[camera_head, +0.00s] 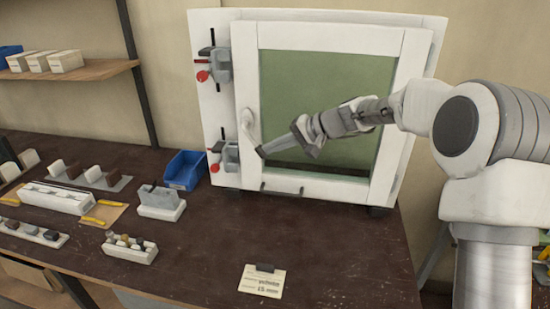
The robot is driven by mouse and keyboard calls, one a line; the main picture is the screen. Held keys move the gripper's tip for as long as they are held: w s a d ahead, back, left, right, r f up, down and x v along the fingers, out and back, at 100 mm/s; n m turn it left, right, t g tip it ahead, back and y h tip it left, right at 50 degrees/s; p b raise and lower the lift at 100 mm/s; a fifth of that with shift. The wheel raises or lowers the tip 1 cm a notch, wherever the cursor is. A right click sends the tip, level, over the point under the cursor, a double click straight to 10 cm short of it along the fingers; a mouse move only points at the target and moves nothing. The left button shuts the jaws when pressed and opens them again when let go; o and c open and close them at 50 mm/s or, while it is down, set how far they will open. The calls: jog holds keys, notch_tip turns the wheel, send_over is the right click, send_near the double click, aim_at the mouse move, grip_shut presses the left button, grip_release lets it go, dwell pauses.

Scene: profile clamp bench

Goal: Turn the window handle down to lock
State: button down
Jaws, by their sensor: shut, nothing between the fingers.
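The white window frame (390,170) with a green pane (310,90) stands upright at the back of the bench. The pale window handle (248,124) is on the left side of the sash, its lever hanging roughly downward and tilted slightly right. My gripper (262,152) reaches in from the right across the pane. It is shut and empty, its dark fingertips at the lower end of the handle. I cannot tell whether they touch it. The fingertips may hide the lever's end.
Two grey clamps with red knobs, an upper (216,66) and a lower (226,158), sit on the frame's left edge. A blue bin (185,170), a small grey-white fixture (160,202) and a label card (262,281) are on the dark bench (330,245). The front right of the bench is clear.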

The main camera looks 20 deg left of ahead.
aim_at(263, 158)
jog(key=a+f+y+b, duration=0.1)
jog(key=y+b, duration=0.1)
jog(key=b, duration=0.2)
jog(key=a+f+y+b, duration=0.1)
jog(key=y+b, duration=0.1)
jog(key=b, duration=0.3)
jog(key=a+f+y+b, duration=0.1)
jog(key=b, duration=0.4)
jog(key=shift+s+f+m+y, duration=0.1)
jog(key=shift+f+m+y, duration=0.2)
jog(key=shift+f+y, duration=0.1)
jog(key=shift+a+b, duration=0.3)
jog(key=shift+b, duration=0.4)
jog(key=shift+s+a, duration=0.1)
jog(key=shift+a, duration=0.05)
